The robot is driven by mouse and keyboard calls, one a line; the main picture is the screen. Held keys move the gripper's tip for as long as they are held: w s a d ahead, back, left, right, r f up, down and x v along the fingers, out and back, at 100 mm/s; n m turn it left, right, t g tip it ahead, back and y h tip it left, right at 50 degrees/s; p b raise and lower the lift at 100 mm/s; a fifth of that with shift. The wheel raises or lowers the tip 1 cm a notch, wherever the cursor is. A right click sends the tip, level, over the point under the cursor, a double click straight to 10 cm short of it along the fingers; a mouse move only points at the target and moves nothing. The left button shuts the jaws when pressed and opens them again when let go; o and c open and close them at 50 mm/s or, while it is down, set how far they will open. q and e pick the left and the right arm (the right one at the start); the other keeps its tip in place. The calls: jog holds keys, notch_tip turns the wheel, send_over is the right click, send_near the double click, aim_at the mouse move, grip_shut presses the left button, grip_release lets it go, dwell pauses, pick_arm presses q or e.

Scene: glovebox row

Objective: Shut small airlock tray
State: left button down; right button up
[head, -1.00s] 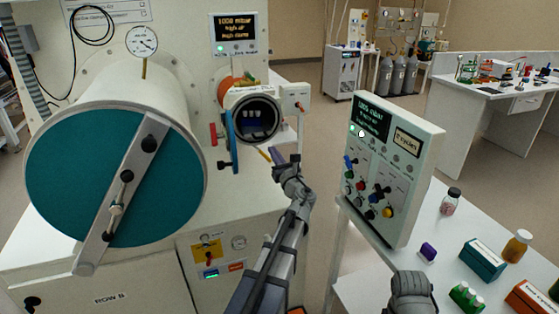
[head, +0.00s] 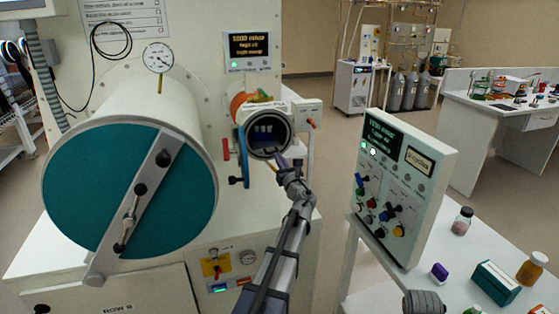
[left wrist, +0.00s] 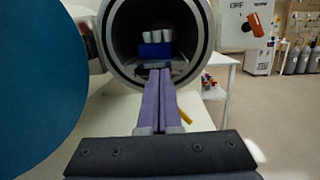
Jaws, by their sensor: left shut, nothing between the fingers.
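The small airlock (head: 285,123) is a pale round tube with its dark mouth open toward me. In the left wrist view its rim (left wrist: 204,40) surrounds a dark bore. Inside stands a blue block (left wrist: 157,50) with several white vials (left wrist: 158,35). A dark bar low in the mouth appears to be the tray's front edge (left wrist: 179,66). My left gripper (head: 277,158) is shut and empty, its purple fingers together. In the left wrist view its tips (left wrist: 153,71) are at that bar; I cannot tell whether they touch. The tray's floor is mostly hidden. My right gripper is out of view.
The large airlock with a teal door (head: 125,195) stands close on the left. A yellow rod (left wrist: 186,117) shows below the fingers.

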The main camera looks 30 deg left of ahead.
aim_at(272, 147)
pick_arm(q)
jog(key=x, duration=0.5)
jog(key=f+x, duration=0.1)
jog(key=x, duration=0.2)
jog(key=shift+w+d+f, duration=0.1)
jog(key=shift+w+d, duration=0.05)
jog(key=shift+w, duration=0.05)
jog(key=shift+w+a, duration=0.2)
jog(key=shift+a, duration=0.1)
jog(key=b+v, duration=0.2)
jog(key=v, duration=1.2)
jog(key=shift+s+d, duration=0.3)
